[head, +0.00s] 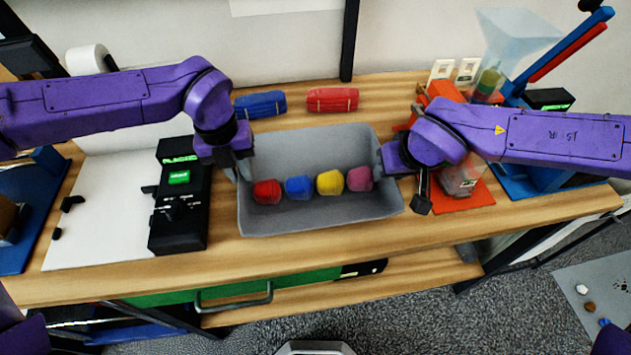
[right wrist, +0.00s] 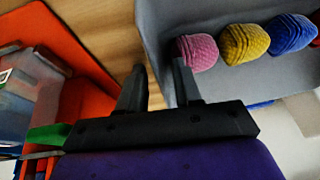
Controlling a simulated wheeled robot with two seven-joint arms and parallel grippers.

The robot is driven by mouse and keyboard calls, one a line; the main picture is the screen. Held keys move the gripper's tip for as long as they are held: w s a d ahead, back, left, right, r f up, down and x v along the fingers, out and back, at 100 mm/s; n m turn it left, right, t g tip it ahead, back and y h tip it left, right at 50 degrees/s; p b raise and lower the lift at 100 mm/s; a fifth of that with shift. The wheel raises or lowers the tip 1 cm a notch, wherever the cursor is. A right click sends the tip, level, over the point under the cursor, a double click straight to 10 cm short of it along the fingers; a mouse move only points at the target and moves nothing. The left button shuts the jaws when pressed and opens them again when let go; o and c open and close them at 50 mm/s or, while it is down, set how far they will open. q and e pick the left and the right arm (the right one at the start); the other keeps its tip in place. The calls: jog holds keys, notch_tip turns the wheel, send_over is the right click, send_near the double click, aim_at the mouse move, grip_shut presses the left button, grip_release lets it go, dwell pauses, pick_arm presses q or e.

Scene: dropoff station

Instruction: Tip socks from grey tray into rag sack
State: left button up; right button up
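The grey tray (head: 320,222) stands on the wooden table in the middle of the head view. Inside it lie balled socks in a row: red (head: 267,191), blue (head: 299,188), yellow (head: 330,182) and pink (head: 359,179). My left gripper (head: 240,168) is at the tray's left wall; whether it grips the wall is unclear. My right gripper (right wrist: 160,68) is at the tray's right wall. In the right wrist view its fingers stand apart with the wall's edge between them, and the pink sock lies just beyond. I cannot make out a rag sack.
Blue (head: 260,105) and red (head: 332,99) bundles lie behind the tray. A black device (head: 180,215) on a white board stands left of it. An orange stand (head: 464,196) and a clear hopper (head: 510,40) are on the right. The table's front strip is clear.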

pick_arm(q)
jog(key=shift+c, duration=0.9)
pick_arm(e)
jog(key=shift+c, duration=0.9)
pick_arm(q)
grip_shut()
pick_arm(e)
grip_shut()
pick_arm(q)
jog(key=shift+r, duration=0.1)
